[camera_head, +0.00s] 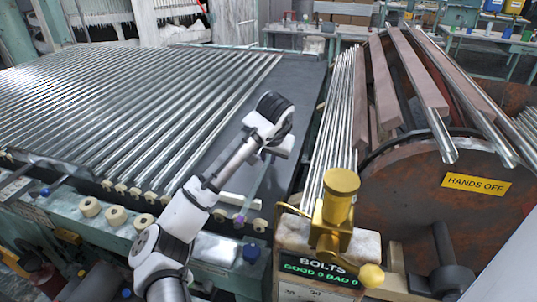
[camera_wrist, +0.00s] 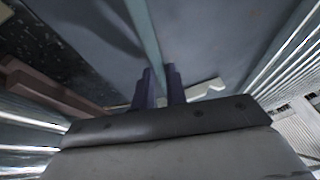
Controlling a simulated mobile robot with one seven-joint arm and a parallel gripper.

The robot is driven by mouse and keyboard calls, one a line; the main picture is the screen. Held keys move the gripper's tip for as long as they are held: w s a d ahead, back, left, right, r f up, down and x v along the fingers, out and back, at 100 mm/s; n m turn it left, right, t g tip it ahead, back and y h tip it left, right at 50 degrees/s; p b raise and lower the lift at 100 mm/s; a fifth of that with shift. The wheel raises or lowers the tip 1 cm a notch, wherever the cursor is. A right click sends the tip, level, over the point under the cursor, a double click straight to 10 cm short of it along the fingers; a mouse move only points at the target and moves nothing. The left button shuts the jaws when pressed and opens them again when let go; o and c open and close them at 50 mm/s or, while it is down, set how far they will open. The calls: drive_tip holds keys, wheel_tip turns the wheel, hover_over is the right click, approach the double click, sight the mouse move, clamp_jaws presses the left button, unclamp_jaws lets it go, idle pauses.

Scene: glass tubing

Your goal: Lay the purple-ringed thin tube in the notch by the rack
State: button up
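The thin tube (camera_head: 254,190) is pale blue-green glass and slants down and left from my gripper (camera_head: 268,155) in the head view. Its purple ring (camera_head: 239,219) shows near the lower end, by the table's front edge. In the wrist view the tube (camera_wrist: 147,30) runs up the picture from between the two dark purple fingers of my gripper (camera_wrist: 160,88), which appear closed on it. A pale strip with a notched edge (camera_wrist: 207,90) lies right of the fingers; a pale strip (camera_head: 242,201) also shows near the front edge in the head view. Exact contact at the fingertips is unclear.
A rack of long steel tubes (camera_head: 120,95) fills the left side. More tubes (camera_head: 338,115) and a rusty drum (camera_head: 440,205) with a "HANDS OFF" sign stand right. A brass fitting (camera_head: 337,210) tops the bolts box (camera_head: 320,266). The dark tabletop (camera_head: 295,85) has clear room.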

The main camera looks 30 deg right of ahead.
drive_tip(key=o, duration=0.4)
drive_tip(key=shift+r, duration=0.6)
drive_tip(key=b+v, duration=0.1)
drive_tip(key=v, duration=1)
drive_tip(key=shift+s+r, duration=0.2)
drive_tip(key=shift+r, duration=0.1)
